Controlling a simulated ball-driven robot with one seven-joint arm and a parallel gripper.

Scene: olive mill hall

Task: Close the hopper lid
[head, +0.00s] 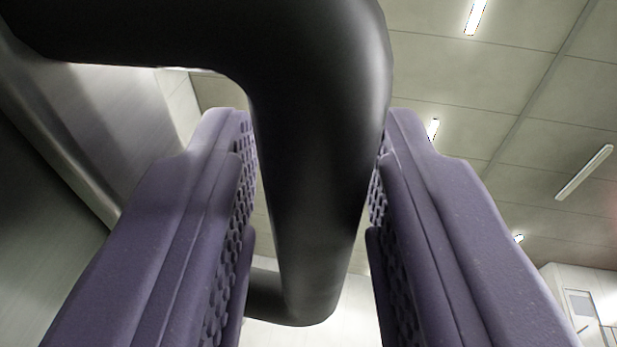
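A thick, dark, rounded handle bar (318,120) fills the middle of the head view. It comes in from the upper left, bends, and runs down between my fingers. Its lower end bends to the left. My gripper (316,150) has two purple fingers with textured pads, one on each side of the bar. The gripper is open around the bar, with narrow gaps beside its lower part. Contact near the fingertips cannot be made out. A grey metal panel (105,125) at the left may be the hopper lid; its hinge and the hopper opening are not in view.
The panelled ceiling (535,110) with several strip lights (584,172) fills the upper right. A pale wall fitting (585,300) shows at the lower right. The space to the right of my gripper looks clear.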

